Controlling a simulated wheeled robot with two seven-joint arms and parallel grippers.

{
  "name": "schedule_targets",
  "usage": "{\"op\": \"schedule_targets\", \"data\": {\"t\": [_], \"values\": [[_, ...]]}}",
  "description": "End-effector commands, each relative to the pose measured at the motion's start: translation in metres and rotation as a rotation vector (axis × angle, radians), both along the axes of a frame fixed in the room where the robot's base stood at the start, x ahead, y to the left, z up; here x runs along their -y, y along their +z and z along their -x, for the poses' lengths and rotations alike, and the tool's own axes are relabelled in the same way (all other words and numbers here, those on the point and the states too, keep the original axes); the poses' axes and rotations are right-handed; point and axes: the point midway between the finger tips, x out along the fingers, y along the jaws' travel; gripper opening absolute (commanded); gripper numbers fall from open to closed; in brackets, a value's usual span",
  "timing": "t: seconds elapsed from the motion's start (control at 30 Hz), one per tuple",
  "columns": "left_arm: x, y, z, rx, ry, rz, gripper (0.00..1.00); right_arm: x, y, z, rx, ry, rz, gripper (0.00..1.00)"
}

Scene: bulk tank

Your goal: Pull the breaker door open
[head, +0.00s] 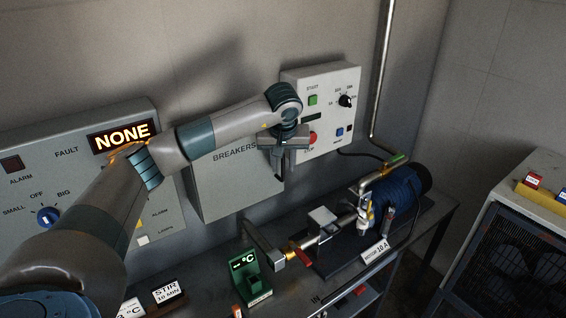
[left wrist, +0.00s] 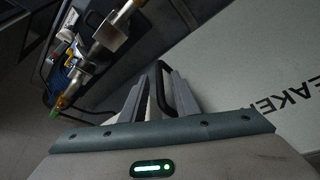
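The breaker door (head: 228,185) is the grey front of a wall box marked BREAKERS, and it looks shut. Its face with the lettering also fills the right side of the left wrist view (left wrist: 270,75). A black loop handle (left wrist: 164,67) stands out near the door's edge. My left gripper (head: 283,165) is at the right edge of the door. In the left wrist view its two fingers (left wrist: 158,92) are apart, with part of the handle between them. Whether they touch it is not clear. My right gripper is in neither view.
A control panel (head: 322,95) with buttons and a knob is on the wall right of the breaker box. An alarm panel (head: 75,160) is to its left. Below are a bench with a blue motor (head: 400,190), piping and a green °C display (head: 250,275).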

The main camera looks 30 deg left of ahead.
Motion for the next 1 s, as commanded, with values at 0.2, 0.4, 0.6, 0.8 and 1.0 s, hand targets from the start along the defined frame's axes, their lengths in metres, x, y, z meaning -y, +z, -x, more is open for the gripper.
{"op": "schedule_targets", "data": {"t": [0.2, 0.4, 0.6, 0.8, 1.0], "values": [[-0.003, -0.014, -0.005, -0.001, -0.001, 0.0, 0.28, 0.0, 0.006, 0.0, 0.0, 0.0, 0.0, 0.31], [-0.003, -0.016, -0.005, 0.001, -0.002, 0.0, 0.28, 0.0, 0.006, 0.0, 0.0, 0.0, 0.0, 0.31], [-0.003, -0.016, -0.005, 0.001, -0.001, -0.001, 0.11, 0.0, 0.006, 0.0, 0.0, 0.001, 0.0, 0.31], [-0.003, -0.016, -0.005, 0.001, -0.001, -0.001, 0.0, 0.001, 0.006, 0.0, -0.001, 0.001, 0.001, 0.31], [-0.005, -0.016, -0.006, 0.001, -0.009, -0.001, 0.0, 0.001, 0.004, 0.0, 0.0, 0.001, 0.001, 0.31]]}}
